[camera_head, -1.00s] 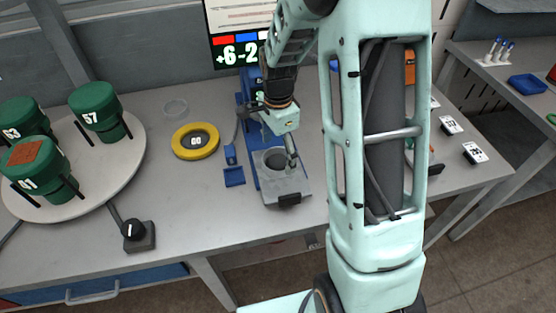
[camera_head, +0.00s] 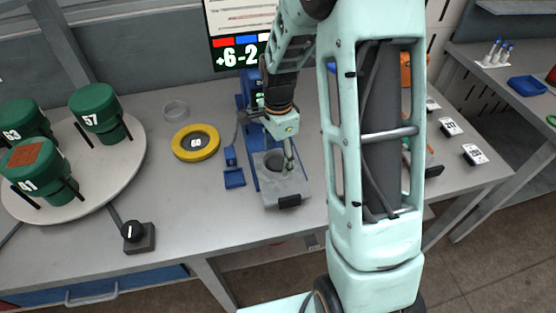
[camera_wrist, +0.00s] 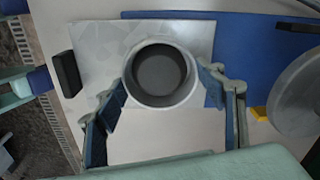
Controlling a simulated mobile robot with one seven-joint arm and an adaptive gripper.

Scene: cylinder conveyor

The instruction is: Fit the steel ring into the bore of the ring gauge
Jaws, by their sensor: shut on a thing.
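The ring gauge is a light grey plate with a round dark bore (camera_head: 273,160) on a blue stand (camera_head: 248,125) at the middle of the bench. My gripper (camera_head: 287,163) is low over it, pointing down. In the wrist view, my gripper (camera_wrist: 163,84) has one blue-padded finger on each side of the pale steel ring (camera_wrist: 160,102) and is shut on it. The ring shows as a light round wall around a dark round opening, over the grey plate (camera_wrist: 95,50). I cannot tell how far the ring sits in the bore. In the head view my fingers partly hide it.
A yellow ring marked 60 (camera_head: 196,143) and a clear round dish (camera_head: 176,109) lie left of the stand. A white turntable (camera_head: 125,175) holds several green containers. A black knob box (camera_head: 138,237) is at front left.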

